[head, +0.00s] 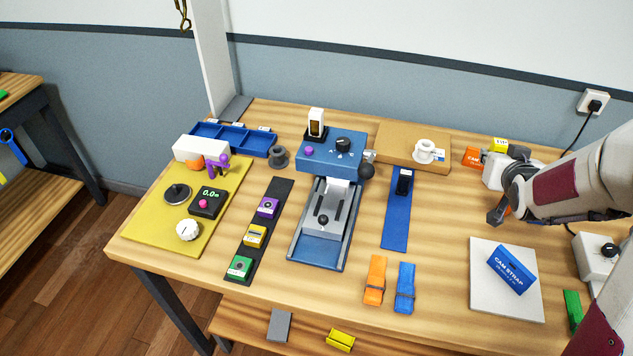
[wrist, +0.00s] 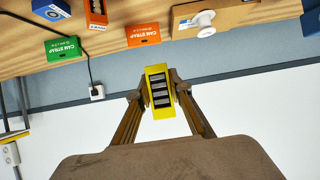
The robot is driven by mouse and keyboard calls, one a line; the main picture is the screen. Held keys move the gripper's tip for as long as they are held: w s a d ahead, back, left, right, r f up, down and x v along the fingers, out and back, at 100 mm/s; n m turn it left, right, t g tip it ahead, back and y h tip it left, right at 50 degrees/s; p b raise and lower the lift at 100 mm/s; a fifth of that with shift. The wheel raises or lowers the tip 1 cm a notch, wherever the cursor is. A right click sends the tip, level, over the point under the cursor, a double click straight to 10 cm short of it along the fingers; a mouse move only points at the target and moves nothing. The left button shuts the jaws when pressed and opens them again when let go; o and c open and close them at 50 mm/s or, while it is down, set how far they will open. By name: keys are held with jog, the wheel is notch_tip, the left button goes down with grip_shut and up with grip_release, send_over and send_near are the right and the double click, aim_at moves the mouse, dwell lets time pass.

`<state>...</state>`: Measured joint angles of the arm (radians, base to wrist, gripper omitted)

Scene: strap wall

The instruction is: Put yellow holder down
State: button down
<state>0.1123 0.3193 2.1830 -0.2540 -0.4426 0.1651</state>
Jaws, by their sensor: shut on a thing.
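The yellow holder (wrist: 153,72) is a small yellow block with a dark slotted face. In the wrist view it sits between the two brown fingers of my gripper (wrist: 159,92), which are shut on it. The holder is clear of the table, with wall behind it. In the head view my arm reaches in from the right, over the right side of the table; its own parts partly hide the grip. A small yellow patch with dark marks (head: 499,145) shows beside my wrist there, but I cannot tell surely whether it is the holder.
A blue cam strap box (head: 512,268) lies on a pale board (head: 490,305). Orange (head: 375,280) and blue (head: 405,287) clips lie to its left. The blue press (head: 330,150) stands mid-table. Another yellow block (head: 340,340) lies on the lower shelf. Bare wood shows around (head: 440,215).

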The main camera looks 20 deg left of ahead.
jog(key=w+a+r, duration=0.1)
jog(key=w+a, duration=0.2)
jog(key=a, duration=0.3)
jog(key=w+a+r+n+y, duration=0.1)
jog(key=w+a+r, duration=0.15)
jog(key=a, duration=0.35)
jog(key=w+a+r, duration=0.1)
jog(key=w+a, duration=0.3)
jog(key=a, duration=0.3)
jog(key=s+a+n+g+y, duration=0.1)
jog(key=s+a+n+y, duration=0.2)
jog(key=a, duration=1.9)
jog(key=s+a+f+n+g+y, duration=0.15)
jog(key=s+a, duration=0.35)
jog(key=a, duration=0.5)
jog(key=s+a+f+n+y, duration=0.25)
jog(key=s+a, duration=0.25)
jog(key=a, duration=0.4)
jog(key=s+a+f+n+g+y, duration=0.1)
jog(key=s+a+f+n+g, duration=0.1)
jog(key=s+a, duration=0.6)
jog(key=s+a+f+n+g+y, duration=0.2)
jog(key=s+a+f+n+g, duration=0.1)
jog(key=s+a, duration=0.6)
jog(key=s, duration=0.4)
jog(key=shift+s+a+f, duration=0.15)
jog(key=shift+a+f, duration=0.05)
jog(key=shift+a, duration=0.1)
jog(key=shift+f, duration=0.1)
jog(key=shift+f, duration=3)
